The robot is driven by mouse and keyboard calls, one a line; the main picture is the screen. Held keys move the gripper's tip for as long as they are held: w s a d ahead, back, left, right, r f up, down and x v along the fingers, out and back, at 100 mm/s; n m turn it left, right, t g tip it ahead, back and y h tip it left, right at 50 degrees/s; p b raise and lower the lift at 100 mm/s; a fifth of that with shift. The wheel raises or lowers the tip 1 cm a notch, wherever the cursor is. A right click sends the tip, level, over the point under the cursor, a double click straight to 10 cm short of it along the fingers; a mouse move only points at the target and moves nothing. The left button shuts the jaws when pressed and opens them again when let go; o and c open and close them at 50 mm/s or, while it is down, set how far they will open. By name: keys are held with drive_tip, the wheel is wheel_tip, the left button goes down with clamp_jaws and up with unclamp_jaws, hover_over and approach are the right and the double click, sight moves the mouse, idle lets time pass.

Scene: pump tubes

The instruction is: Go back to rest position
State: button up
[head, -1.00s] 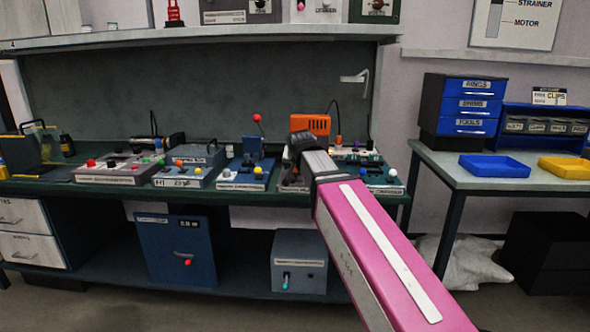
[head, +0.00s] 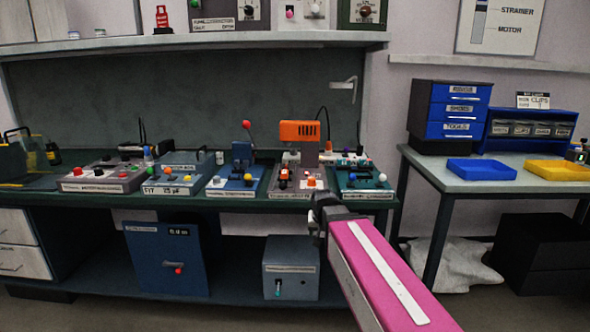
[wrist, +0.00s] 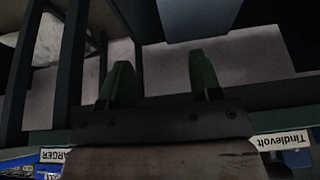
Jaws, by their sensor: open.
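My gripper (wrist: 160,80) shows in the wrist view as two dark green fingers set well apart, with nothing between them. In the head view my pink arm reaches in from the lower right, and its dark end (head: 325,212) is just in front of the workbench (head: 215,201), at about the height of its front edge. The fingertips are hard to make out there. It appears apart from the devices on the bench.
Several devices stand on the bench, among them a blue one (head: 235,183) and an orange-topped one (head: 300,132). A side table (head: 470,180) at right holds a blue tray (head: 481,170) and a yellow tray (head: 557,170). Floor shows in front of the bench.

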drive_tip(key=s+d+f+g, duration=0.2)
drive_tip(key=s+d+f, duration=0.3)
drive_tip(key=f, duration=0.3)
drive_tip(key=s+d+f+g, duration=0.2)
drive_tip(key=s+d+f, duration=0.2)
drive_tip(key=s+f, duration=0.3)
drive_tip(key=shift+s+d+f+n+g, duration=0.3)
drive_tip(key=shift+s+d+f, duration=0.05)
drive_tip(key=shift+f, duration=0.05)
idle(0.8)
